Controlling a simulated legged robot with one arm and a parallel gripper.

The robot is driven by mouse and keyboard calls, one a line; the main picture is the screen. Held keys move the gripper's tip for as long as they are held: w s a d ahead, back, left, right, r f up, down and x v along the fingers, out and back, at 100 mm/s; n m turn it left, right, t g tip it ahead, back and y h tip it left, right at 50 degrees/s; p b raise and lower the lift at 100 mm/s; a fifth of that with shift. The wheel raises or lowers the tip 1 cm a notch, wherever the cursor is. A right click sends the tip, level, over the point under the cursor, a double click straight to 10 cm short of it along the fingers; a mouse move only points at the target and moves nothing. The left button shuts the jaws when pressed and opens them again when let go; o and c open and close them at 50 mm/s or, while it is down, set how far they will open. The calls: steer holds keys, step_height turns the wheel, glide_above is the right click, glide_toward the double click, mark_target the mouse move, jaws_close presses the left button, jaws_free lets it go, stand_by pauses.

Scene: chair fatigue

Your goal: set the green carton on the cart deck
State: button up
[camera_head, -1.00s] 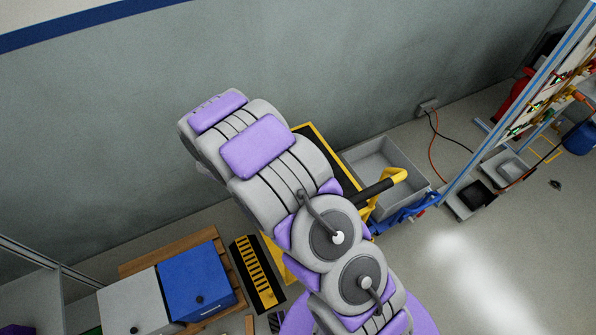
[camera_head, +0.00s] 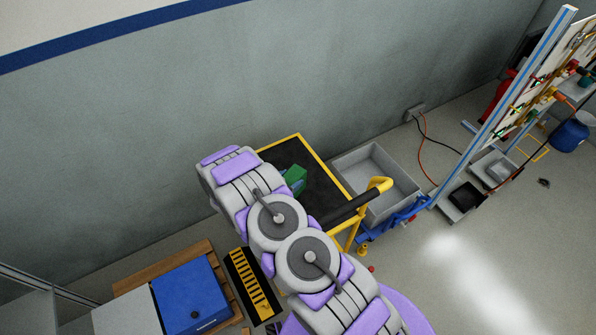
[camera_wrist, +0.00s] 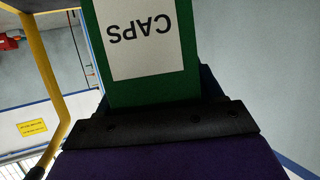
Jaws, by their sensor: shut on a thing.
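The green carton (camera_wrist: 150,86) has a white label reading CAPS, upside down in the wrist view. My gripper (camera_wrist: 158,122) is shut on it. In the head view, a green part of the carton (camera_head: 294,179) shows past my arm, in front of the cart deck. The cart deck (camera_head: 322,191) is black with a yellow edge. My arm hides the gripper in the head view and covers the deck's left side. I cannot tell whether the carton touches the deck.
The cart has a yellow and black handle (camera_head: 360,203). A grey bin (camera_head: 378,168) stands to its right. A blue box (camera_head: 194,292) and a black-and-yellow slotted piece (camera_head: 252,284) lie at lower left. A wall (camera_head: 200,100) runs behind; open floor lies right.

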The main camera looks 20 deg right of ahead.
steer(key=b+x, duration=0.1)
steer(key=x, duration=0.3)
steer(key=w+b+x, duration=0.1)
steer(key=x, duration=0.4)
steer(key=w+a+b+x, duration=0.1)
steer(key=x, duration=0.4)
steer(key=shift+w+a+r+b, duration=0.15)
steer(key=shift+r+b, duration=0.15)
steer(key=shift+b, duration=0.1)
steer(key=shift+a, duration=0.35)
steer(key=o, duration=1)
steer(key=shift+r, duration=0.1)
steer(key=shift+c, duration=0.2)
steer(key=o, duration=0.3)
steer(key=shift+d, duration=0.3)
